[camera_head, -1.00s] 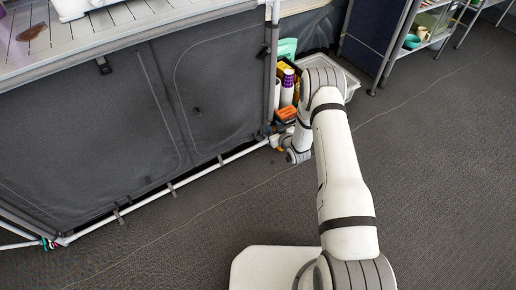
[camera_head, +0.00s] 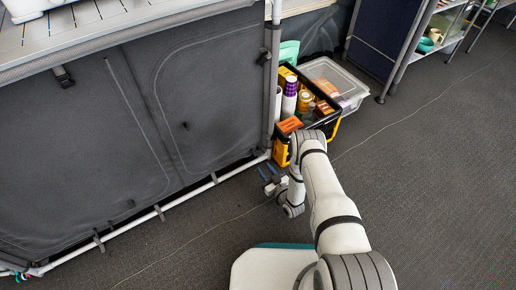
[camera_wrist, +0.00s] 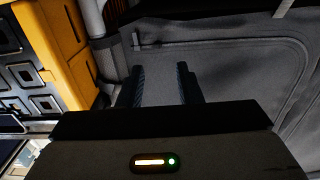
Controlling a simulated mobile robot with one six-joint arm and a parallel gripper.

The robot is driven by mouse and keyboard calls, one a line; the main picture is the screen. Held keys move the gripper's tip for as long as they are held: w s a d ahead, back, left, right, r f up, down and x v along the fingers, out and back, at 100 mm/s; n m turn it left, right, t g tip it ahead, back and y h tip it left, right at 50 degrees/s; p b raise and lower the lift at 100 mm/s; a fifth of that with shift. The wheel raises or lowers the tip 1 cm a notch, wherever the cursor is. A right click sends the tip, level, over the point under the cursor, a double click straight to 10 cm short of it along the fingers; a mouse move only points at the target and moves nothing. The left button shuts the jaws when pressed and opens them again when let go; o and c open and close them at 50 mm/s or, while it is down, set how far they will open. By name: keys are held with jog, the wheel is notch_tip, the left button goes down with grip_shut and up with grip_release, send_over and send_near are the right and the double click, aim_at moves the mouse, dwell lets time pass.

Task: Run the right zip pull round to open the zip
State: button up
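The dark fabric front of the camp kitchen unit (camera_head: 205,90) carries curved zip seams around its panels. A small dark tab (camera_head: 186,126) hangs on the right panel; I cannot tell if it is the zip pull. In the wrist view, the pale zip line (camera_wrist: 225,42) runs across the grey fabric and curves down at the right. A small tab (camera_wrist: 137,41) sits at its left end and may be the right zip pull. My gripper (camera_head: 269,173) is low beside the unit's right corner. In the wrist view my gripper (camera_wrist: 162,84) has its fingers apart, with nothing between them, facing the fabric.
A black and yellow crate (camera_head: 283,152) of bottles and boxes stands close by my gripper; its yellow side (camera_wrist: 62,50) fills the wrist view's left. A clear lidded bin (camera_head: 335,80) stands behind. The unit's pale corner post (camera_head: 274,70) is near. Carpet (camera_head: 420,190) is open to the right.

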aim_at(254, 154)
jog(key=b+x, duration=0.3)
jog(key=x, duration=0.5)
jog(key=shift+w, duration=0.35)
grip_shut()
